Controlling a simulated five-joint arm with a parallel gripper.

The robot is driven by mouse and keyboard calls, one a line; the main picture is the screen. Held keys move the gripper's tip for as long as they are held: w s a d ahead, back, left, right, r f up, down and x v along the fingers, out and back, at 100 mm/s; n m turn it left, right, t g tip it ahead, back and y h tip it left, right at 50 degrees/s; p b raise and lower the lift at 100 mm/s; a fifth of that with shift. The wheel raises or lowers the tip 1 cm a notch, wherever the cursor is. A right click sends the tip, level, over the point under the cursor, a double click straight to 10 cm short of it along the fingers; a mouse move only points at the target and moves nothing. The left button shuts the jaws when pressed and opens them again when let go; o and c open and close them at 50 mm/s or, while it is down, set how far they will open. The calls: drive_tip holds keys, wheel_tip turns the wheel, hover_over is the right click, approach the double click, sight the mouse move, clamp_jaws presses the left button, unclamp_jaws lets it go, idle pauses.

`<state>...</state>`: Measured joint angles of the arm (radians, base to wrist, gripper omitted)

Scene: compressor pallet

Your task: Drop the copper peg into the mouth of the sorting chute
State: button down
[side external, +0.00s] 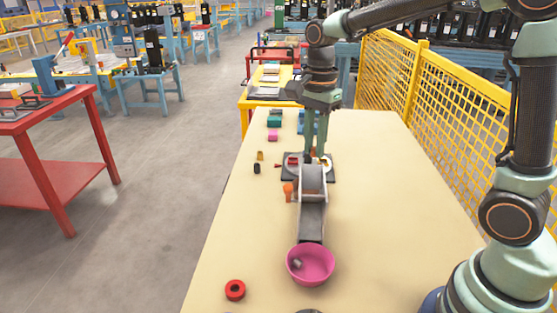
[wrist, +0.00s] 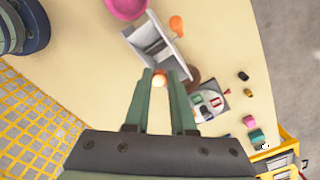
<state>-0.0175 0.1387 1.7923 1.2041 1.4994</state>
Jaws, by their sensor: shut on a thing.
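My gripper (wrist: 160,84) is shut on the copper peg (wrist: 160,79), whose rounded end shows between the fingertips in the wrist view. In the side view my gripper (side external: 316,153) points down just behind the upper end of the grey sorting chute (side external: 312,208). The peg is mostly hidden there. The chute also shows in the wrist view (wrist: 153,44), its wide mouth close to the fingertips. Its lower end leads to a pink bowl (side external: 311,266), which holds a small grey thing. The exact gap between peg and mouth cannot be told.
A dark tray (side external: 287,176) with small parts lies behind the chute. An orange thing (side external: 288,189) stands beside the chute. A red ring (side external: 235,290) lies near the front. Teal blocks (side external: 274,119) sit farther back. A yellow mesh fence (side external: 430,110) runs along the right.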

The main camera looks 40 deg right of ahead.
drive_tip(key=shift+f, duration=2.7)
drive_tip(key=c, duration=0.7)
unclamp_jaws()
wheel_tip(320, 180, up, 12)
drive_tip(key=shift+r, duration=0.1)
